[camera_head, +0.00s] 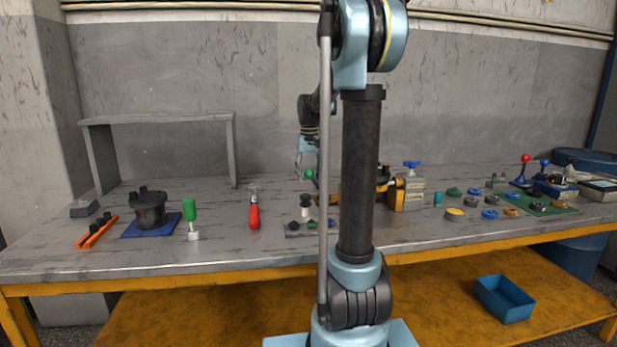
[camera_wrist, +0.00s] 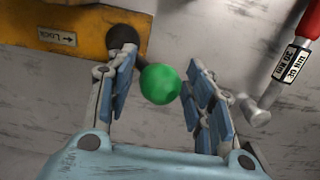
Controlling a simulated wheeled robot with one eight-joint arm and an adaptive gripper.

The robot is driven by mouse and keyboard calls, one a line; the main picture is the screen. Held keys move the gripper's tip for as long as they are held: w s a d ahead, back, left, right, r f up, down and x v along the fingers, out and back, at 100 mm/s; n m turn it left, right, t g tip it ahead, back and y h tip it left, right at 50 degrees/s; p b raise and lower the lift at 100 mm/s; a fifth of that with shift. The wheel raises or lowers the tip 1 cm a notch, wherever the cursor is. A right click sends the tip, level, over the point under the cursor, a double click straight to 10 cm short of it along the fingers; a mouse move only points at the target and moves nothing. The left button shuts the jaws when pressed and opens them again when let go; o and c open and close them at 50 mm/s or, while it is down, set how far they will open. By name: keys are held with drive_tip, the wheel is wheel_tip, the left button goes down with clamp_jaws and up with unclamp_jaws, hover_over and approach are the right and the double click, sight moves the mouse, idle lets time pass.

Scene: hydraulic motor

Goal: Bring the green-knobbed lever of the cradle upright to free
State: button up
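The green knob (camera_wrist: 160,84) of the lever is a round ball between the two fingers of my gripper (camera_wrist: 160,68) in the wrist view. The fingers are open, with a visible gap on each side of the ball. The lever's dark base (camera_wrist: 123,38) joins the yellow cradle (camera_wrist: 60,30), which carries a "Lock" label with an arrow (camera_wrist: 56,38). In the head view the green knob (camera_head: 310,174) sticks out left of the cradle (camera_head: 331,197), just below my gripper (camera_head: 307,158). My arm hides much of the cradle there.
A red-handled tool (camera_wrist: 291,62) lies at the right in the wrist view. On the bench (camera_head: 150,262) stand a dark motor part on a blue plate (camera_head: 150,212), a green-handled tool (camera_head: 190,215) and a red-handled tool (camera_head: 254,214). Several coloured parts lie at the right.

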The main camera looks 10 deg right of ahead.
drive_tip(key=c, duration=0.4)
drive_tip(key=shift+c, duration=0.2)
